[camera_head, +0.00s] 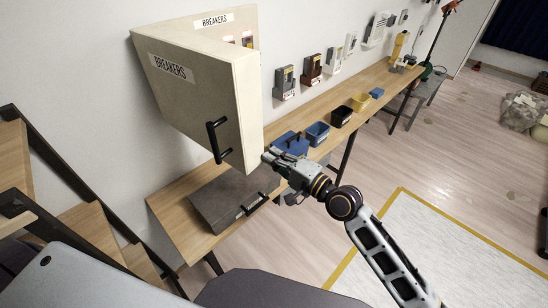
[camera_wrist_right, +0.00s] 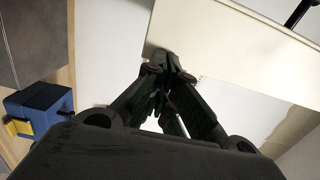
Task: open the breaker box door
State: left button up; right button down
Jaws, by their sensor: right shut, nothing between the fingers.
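The cream breaker box (camera_head: 190,27) is on the wall at the upper left of the head view, with red-marked stickers on its face. Its door (camera_head: 185,105) carries a BREAKERS label and a black handle (camera_head: 216,141), and stands swung out from the box. My right gripper (camera_head: 268,158) is shut and empty at the lower free edge of the door, on the side away from the handle; I cannot tell whether it touches. In the right wrist view its closed fingertips (camera_wrist_right: 166,62) lie over the cream door (camera_wrist_right: 235,38); the handle (camera_wrist_right: 299,12) shows at the top right. My left gripper is out of view.
Below the door a wooden shelf (camera_head: 170,210) bears a grey case (camera_head: 215,200) and a blue toolbox (camera_head: 291,145). Small bins and wall boxes continue to the right. A blue and yellow item (camera_wrist_right: 38,108) shows in the wrist view. The floor at right is mostly clear.

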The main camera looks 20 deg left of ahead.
jog(key=s+d+b, duration=0.1)
jog(key=s+d, duration=0.5)
jog(key=d, duration=0.1)
jog(key=shift+s+d+b, duration=0.15)
jog(key=shift+s+b, duration=0.2)
dwell(0.4)
